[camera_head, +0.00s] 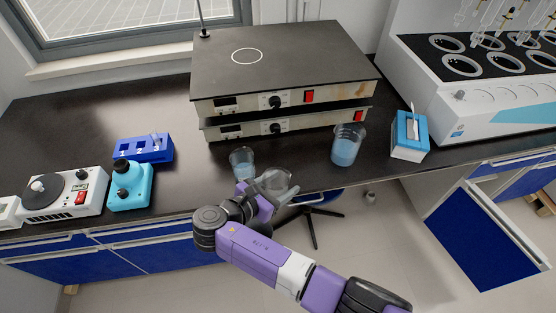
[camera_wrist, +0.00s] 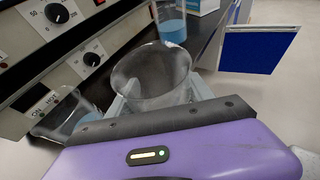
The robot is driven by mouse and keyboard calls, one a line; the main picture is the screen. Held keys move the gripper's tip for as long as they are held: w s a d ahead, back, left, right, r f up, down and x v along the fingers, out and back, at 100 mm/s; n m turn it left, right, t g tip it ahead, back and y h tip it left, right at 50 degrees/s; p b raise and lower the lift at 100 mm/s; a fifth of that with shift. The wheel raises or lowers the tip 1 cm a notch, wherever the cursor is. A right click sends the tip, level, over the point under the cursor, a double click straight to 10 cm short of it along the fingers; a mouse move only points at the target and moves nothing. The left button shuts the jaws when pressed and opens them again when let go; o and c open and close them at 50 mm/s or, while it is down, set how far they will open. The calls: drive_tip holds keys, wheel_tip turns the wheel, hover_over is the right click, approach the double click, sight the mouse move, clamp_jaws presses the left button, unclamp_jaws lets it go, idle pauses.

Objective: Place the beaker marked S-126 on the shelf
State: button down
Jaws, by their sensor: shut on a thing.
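My gripper (camera_head: 277,192) is shut on a clear glass beaker (camera_head: 277,178), held upright at the bench's front edge. Its rim and wall also show in the wrist view (camera_wrist: 152,72), between my fingers; it looks empty or nearly so. A small beaker with blue liquid (camera_head: 242,164) stands on the bench just left of it and shows at the left of the wrist view (camera_wrist: 68,118). A larger beaker with blue liquid (camera_head: 346,150) stands further right. No S-126 mark is readable on any beaker. I cannot pick out a shelf for certain.
Two stacked hot plates (camera_head: 300,72) stand behind the beakers; the upper top is bare with a white circle. A blue box (camera_head: 410,138) and a white multi-position apparatus (camera_head: 480,85) are at right. A blue cabinet door (camera_head: 482,235) stands open. Small devices (camera_head: 130,185) sit at left.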

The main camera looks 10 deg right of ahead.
drive_tip(key=s+d+f+n+t+y, duration=0.2)
drive_tip(key=s+d+f+n+y, duration=0.3)
drive_tip(key=s, duration=0.2)
drive_tip(key=s+d+f+n+t+y, duration=0.3)
drive_tip(key=s+d+f+n+y, duration=0.2)
drive_tip(key=s, duration=0.2)
drive_tip(key=shift+s+d+n+y, duration=0.3)
drive_tip(key=shift+s+y, duration=0.05)
drive_tip(key=shift+y, duration=0.05)
